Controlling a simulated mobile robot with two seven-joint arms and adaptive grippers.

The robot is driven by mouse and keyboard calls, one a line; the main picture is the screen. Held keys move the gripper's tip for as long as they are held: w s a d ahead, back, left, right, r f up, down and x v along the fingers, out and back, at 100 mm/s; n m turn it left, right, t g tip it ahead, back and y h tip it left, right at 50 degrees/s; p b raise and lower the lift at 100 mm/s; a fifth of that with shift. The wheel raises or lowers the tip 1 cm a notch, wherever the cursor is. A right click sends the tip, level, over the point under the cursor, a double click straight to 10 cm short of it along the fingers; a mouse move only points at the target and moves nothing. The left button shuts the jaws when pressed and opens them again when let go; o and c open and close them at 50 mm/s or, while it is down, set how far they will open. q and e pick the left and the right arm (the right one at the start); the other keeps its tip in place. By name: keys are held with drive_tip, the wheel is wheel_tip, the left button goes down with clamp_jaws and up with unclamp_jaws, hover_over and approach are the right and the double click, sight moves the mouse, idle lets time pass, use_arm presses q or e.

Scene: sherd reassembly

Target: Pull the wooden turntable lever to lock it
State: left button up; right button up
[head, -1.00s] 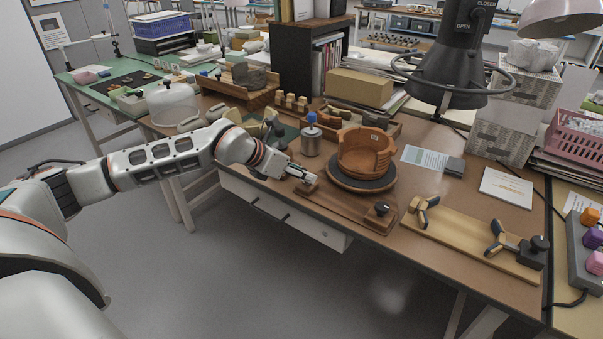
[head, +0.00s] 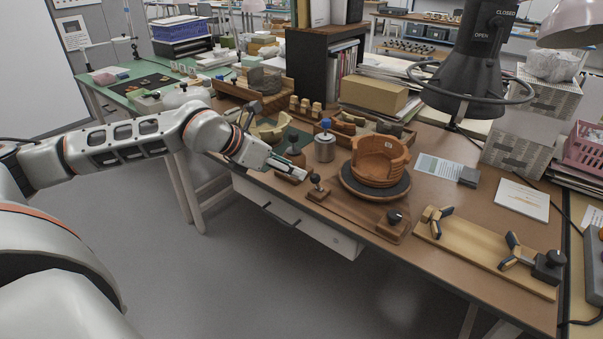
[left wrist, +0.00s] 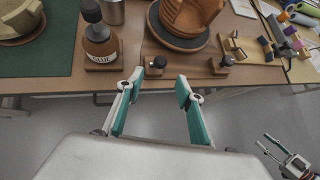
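The round turntable (head: 349,190) carries a stacked terracotta pot (head: 380,160) on a wooden base (head: 355,212). A black knob (head: 316,179) stands on a small wooden block at the base's left end; another black knob (head: 394,216) stands at its right end. I cannot tell which belongs to the lever. My left gripper (head: 303,174) is just left of the left knob. In the left wrist view it is open and empty (left wrist: 160,82), with the left knob (left wrist: 158,62) ahead of the gap between its fingers. My right gripper (left wrist: 268,143) shows small, fingers apart, at lower right.
A glue bottle (left wrist: 99,42) stands close ahead of my left finger. A metal can with a blue top (head: 325,148) stands behind the base. A wooden board with clamps (head: 485,250) lies to the right. The floor in front of the table is clear.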

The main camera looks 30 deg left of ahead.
use_arm(q)
drive_tip(key=shift+v, duration=0.85)
